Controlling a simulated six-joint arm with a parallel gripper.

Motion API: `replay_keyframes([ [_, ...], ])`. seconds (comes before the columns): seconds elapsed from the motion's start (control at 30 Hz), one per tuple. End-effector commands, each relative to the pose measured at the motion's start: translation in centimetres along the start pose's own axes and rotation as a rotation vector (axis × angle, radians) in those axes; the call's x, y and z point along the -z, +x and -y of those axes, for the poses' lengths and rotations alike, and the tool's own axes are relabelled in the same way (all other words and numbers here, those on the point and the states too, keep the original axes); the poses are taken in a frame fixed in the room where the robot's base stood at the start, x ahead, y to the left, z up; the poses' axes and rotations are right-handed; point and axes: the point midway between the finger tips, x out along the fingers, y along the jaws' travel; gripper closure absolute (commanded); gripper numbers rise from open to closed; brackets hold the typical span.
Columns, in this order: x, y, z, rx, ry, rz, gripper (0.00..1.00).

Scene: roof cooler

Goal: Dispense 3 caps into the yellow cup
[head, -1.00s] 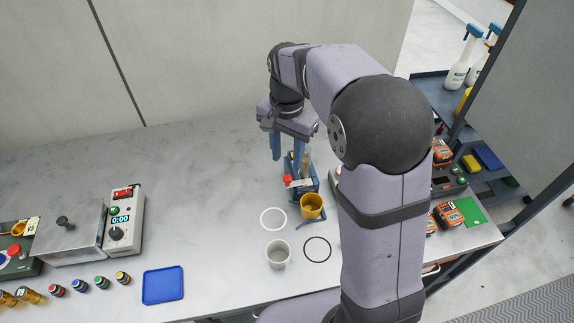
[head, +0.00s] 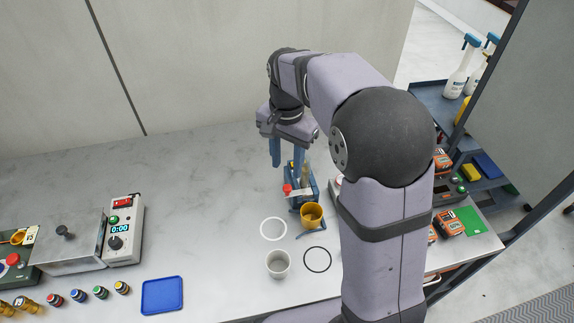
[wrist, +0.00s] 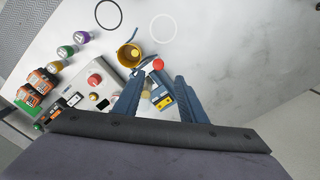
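The yellow cup (head: 312,215) stands upright at the near end of a blue dispenser-like stand (head: 309,186) with a red knob (head: 287,188). The wrist view also shows the cup (wrist: 127,56), the red knob (wrist: 158,63) and the blue stand (wrist: 161,97) with a yellow label. A pale upright piece rises from the stand, partly hidden by my finger. My gripper (head: 290,163) points down above the stand, its two blue fingers apart. In the wrist view the stand shows between the open fingers (wrist: 161,80). I see nothing held. The cup's contents are unclear.
A pale grey cup (head: 278,265) stands near a white ring (head: 273,229) and a black ring (head: 317,259). A blue tray (head: 162,295), several small jars and a timer box (head: 122,230) are at left. The table's middle left is clear.

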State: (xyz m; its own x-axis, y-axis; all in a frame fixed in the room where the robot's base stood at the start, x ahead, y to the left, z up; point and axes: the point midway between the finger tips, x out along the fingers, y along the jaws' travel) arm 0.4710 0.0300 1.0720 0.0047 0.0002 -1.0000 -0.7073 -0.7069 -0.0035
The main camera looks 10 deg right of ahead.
Motion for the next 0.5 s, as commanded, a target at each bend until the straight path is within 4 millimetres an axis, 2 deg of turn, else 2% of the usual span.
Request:
replay_keyframes([
  [0.2, -0.15, -0.89, -0.14, -0.005, 0.0, 0.005, 0.62],
  [0.5, -0.41, -0.29, -0.39, -0.004, 0.0, 0.004, 0.62],
])
